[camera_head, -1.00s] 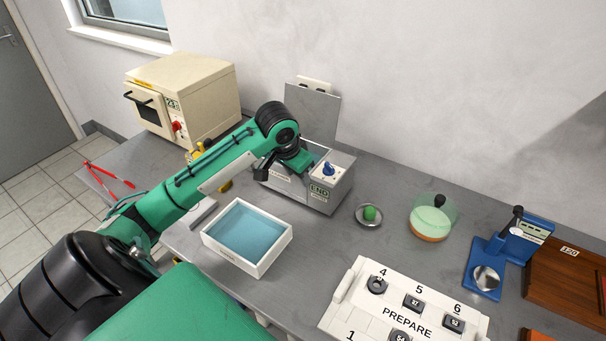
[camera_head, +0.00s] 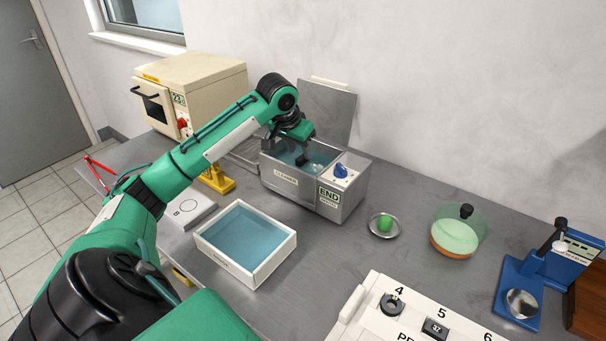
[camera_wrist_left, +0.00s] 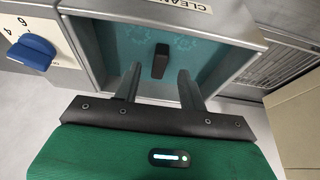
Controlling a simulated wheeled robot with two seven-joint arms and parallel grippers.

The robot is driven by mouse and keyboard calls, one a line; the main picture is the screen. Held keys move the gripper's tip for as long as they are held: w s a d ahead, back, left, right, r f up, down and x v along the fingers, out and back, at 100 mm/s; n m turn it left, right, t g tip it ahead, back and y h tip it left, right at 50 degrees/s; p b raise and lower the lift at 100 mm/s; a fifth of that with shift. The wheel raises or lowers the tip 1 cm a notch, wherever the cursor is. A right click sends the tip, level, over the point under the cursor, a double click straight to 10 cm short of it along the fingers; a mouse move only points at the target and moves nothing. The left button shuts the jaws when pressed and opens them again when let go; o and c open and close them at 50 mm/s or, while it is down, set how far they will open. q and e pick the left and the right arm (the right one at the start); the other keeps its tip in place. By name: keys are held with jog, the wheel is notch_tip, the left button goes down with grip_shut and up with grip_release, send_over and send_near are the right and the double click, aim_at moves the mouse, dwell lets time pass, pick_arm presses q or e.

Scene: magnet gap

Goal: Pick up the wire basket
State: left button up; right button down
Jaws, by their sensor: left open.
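The cleaner (camera_head: 285,181) is a grey metal box with an open tank of blue liquid and its lid (camera_head: 330,108) raised. My left gripper (camera_head: 302,158) points down over the tank. In the left wrist view, its two fingers (camera_wrist_left: 158,88) are open and apart. A dark upright block (camera_wrist_left: 160,62), which looks like the handle of the wire basket, shows just ahead of and between the fingertips. I cannot tell whether they touch it. Faint round shapes show in the liquid near it. The basket's mesh is not clear in either view. My right gripper is not in view.
A white tray of blue liquid (camera_head: 205,245) stands in front of the cleaner. A small dish with a green piece (camera_head: 384,224) and a glass-domed dish (camera_head: 456,235) stand to the right. A cream oven (camera_head: 215,78) stands at the back left. A blue knob (camera_head: 341,171) sits on the cleaner.

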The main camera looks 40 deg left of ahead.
aim_at(302, 156)
pick_arm(q)
jog(key=shift+x, duration=3.4)
jog(key=shift+w+r, duration=0.1)
grip_shut()
